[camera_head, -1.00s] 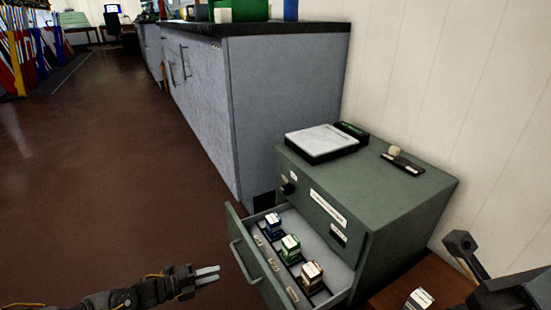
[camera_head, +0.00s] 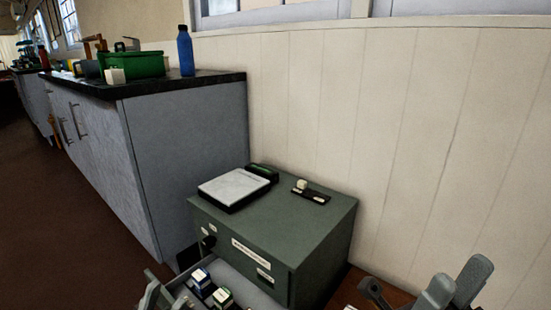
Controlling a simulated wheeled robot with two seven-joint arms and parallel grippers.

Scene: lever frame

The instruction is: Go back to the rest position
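My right gripper (camera_head: 455,285) is at the lower right, in front of the white panelled wall. Its two grey fingers point up and stand apart, with nothing visible between them.
A white-topped device (camera_head: 232,187) and a small dark block (camera_head: 311,194) sit on the cabinet. Behind at left is a grey counter (camera_head: 190,150) with a green crate (camera_head: 135,65) and a blue bottle (camera_head: 186,52). A brown surface (camera_head: 350,292) lies right of the cabinet.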

